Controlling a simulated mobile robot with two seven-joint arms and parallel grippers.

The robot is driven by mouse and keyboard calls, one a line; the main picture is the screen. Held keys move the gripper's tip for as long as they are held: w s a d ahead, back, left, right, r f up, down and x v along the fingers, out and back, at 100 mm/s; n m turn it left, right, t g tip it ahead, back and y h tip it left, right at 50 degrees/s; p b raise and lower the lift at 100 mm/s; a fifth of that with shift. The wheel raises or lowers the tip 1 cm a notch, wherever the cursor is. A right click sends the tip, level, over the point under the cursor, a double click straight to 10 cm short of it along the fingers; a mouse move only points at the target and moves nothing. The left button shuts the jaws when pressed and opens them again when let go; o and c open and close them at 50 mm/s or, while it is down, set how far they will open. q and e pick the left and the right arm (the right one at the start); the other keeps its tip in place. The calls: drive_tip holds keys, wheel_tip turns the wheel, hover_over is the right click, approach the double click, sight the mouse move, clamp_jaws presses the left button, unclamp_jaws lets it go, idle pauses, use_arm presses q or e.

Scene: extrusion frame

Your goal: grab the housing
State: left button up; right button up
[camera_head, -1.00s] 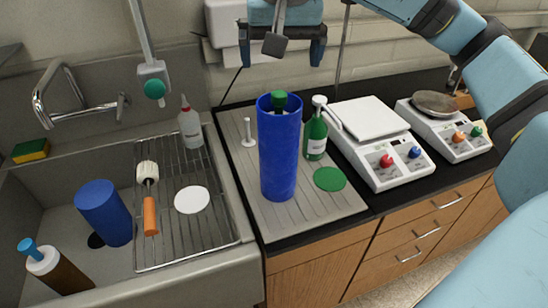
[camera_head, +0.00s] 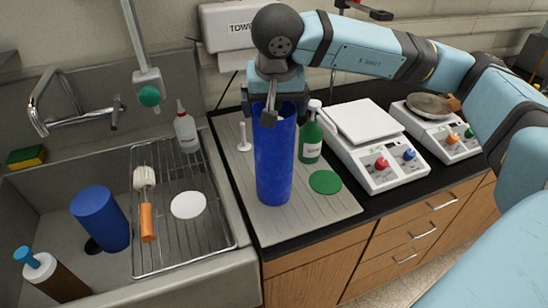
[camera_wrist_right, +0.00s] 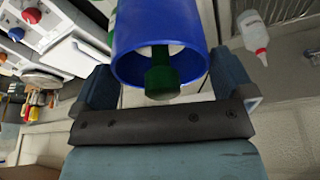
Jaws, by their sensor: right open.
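The tall blue open-topped tube (camera_head: 273,165), which I take for the housing, stands upright on the grey mat (camera_head: 325,212) on the counter. A dark green piece (camera_wrist_right: 162,75) stands inside it, seen through its open end in the right wrist view. My right gripper (camera_head: 275,103) is open and points down at the tube's top. In the right wrist view its two fingers (camera_wrist_right: 165,85) lie on either side of the tube's rim (camera_wrist_right: 125,75). I cannot tell whether they touch it. The gripper partly hides the rim in the head view. My left gripper is not in view.
A green bottle (camera_head: 311,140) stands close right of the tube, with a green disc (camera_head: 325,182) in front. A white stand (camera_head: 244,137) is left. Hotplates (camera_head: 375,145) fill the right counter.

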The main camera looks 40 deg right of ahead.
drive_tip(key=shift+w+d+f, duration=0.1)
drive_tip(key=shift+w+f, duration=0.05)
drive_tip(key=shift+f, duration=0.45)
drive_tip(key=c, duration=1.2)
drive_tip(key=shift+r, duration=0.1)
drive_tip(key=shift+c, duration=0.2)
